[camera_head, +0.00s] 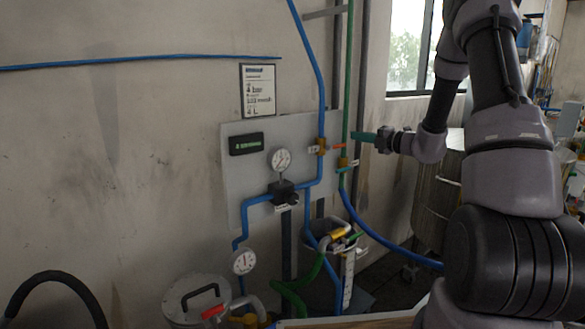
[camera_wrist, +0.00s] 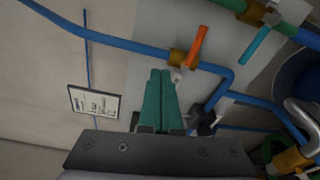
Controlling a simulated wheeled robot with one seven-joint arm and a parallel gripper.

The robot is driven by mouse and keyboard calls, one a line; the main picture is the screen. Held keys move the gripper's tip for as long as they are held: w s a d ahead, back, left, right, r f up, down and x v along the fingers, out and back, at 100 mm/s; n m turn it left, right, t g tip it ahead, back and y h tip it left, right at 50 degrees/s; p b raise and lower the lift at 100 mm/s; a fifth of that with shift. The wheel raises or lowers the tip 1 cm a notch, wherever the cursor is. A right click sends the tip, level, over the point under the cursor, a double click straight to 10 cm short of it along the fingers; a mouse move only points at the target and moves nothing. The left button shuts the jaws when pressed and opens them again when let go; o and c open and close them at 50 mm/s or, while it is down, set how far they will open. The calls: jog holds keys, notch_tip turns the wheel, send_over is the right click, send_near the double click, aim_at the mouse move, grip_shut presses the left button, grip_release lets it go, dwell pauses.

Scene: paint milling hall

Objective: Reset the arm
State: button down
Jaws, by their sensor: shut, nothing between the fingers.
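My arm reaches in from the right in the head view. My gripper (camera_head: 354,136) points left towards the wall panel, its teal fingers in front of the green pipe at the level of the brass valves. In the wrist view my gripper (camera_wrist: 160,73) shows its two teal fingers side by side, shut and empty. A valve with an orange handle (camera_wrist: 197,46) on the blue pipe lies just beyond the fingertips in that view. A second valve with a teal handle (camera_wrist: 255,45) sits on the green pipe to the right. I cannot tell whether the fingers touch anything.
A grey panel (camera_head: 238,185) on the wall carries a pressure gauge (camera_head: 281,160) and a dark display (camera_head: 246,144). A framed notice (camera_head: 258,90) hangs above. A lidded drum (camera_head: 190,300) and a bucket (camera_head: 320,230) stand below. The wall at left is mostly bare.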

jog(key=s+a+r+n+g, duration=0.4)
jog(key=s+a+r+n, duration=0.15)
jog(key=s+n, duration=0.45)
jog(key=s+a+r+n+g, duration=0.4)
jog(key=s+a+n+g, duration=0.15)
jog(key=s+n, duration=0.4)
jog(key=s+d+r+n+t+h, duration=0.1)
jog(key=s+d+n+h, duration=0.2)
jog(key=s+n, duration=0.6)
jog(key=s+d+r+n+t+h, duration=0.2)
jog(key=s+d+n+h, duration=0.2)
jog(key=s+n, duration=0.5)
jog(key=n+h, duration=0.2)
jog(key=shift+d+h, duration=0.3)
